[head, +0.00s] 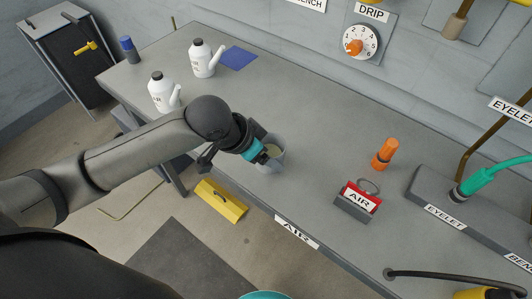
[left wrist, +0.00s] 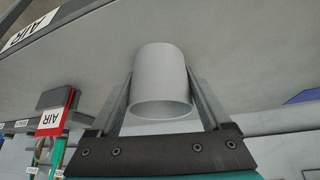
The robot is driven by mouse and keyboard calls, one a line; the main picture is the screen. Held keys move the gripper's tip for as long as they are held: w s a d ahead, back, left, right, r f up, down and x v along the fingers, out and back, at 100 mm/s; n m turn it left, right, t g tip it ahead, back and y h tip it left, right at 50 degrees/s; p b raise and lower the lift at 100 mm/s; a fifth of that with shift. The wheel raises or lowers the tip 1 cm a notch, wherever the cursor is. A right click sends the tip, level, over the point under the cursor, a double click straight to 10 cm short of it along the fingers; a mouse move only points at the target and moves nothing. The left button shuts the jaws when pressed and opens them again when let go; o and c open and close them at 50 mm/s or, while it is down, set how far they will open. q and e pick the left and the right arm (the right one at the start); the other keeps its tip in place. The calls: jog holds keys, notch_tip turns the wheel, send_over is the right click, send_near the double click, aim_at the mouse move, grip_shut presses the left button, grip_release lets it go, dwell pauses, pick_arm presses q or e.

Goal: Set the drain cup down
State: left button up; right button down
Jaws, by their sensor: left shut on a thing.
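My left gripper (head: 268,155) is shut on the cup. In the left wrist view the pale grey cup (left wrist: 161,80) sits between the two fingers of my left gripper (left wrist: 160,95). The cup is against or very near the grey bench top (head: 310,115); I cannot tell whether it touches. My right gripper is not in view.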

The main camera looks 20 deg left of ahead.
pick_arm(q)
jog(key=o, duration=1.2)
jog(key=p+v, duration=0.3)
jog(key=v, duration=0.9)
jog(key=shift+d, duration=0.1)
